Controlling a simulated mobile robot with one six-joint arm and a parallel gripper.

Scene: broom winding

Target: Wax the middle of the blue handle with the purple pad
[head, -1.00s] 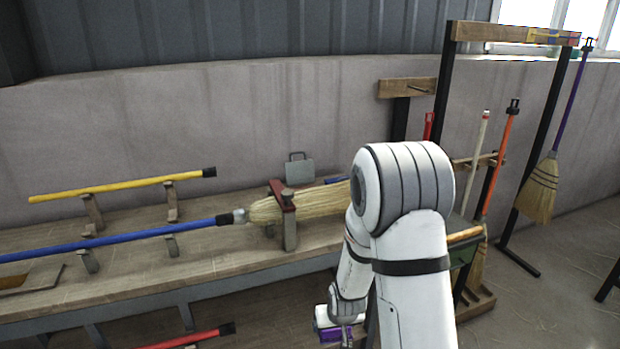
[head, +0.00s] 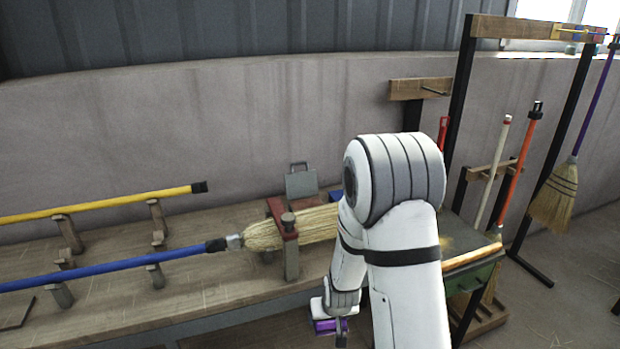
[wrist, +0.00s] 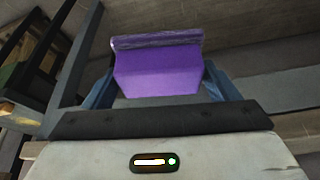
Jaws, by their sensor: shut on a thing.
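The blue handle (head: 110,266) belongs to a straw broom (head: 318,223) lying along the bench at the left, resting on wooden supports. The broom head sits in a red-topped clamp (head: 290,250). The purple pad (head: 328,326) shows low in the head view at my gripper (head: 341,326), in front of the bench and apart from the handle. In the wrist view the purple pad (wrist: 157,70) is held between the two blue-grey fingers of my gripper (wrist: 157,85). My gripper is shut on it. My arm hides part of the bench's right end.
A yellow handle (head: 100,204) lies on supports behind the blue one. The wooden bench (head: 190,290) has bare room in front of the blue handle. A rack (head: 465,110) with hanging and upright brooms stands at the right, beside a green box (head: 468,276).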

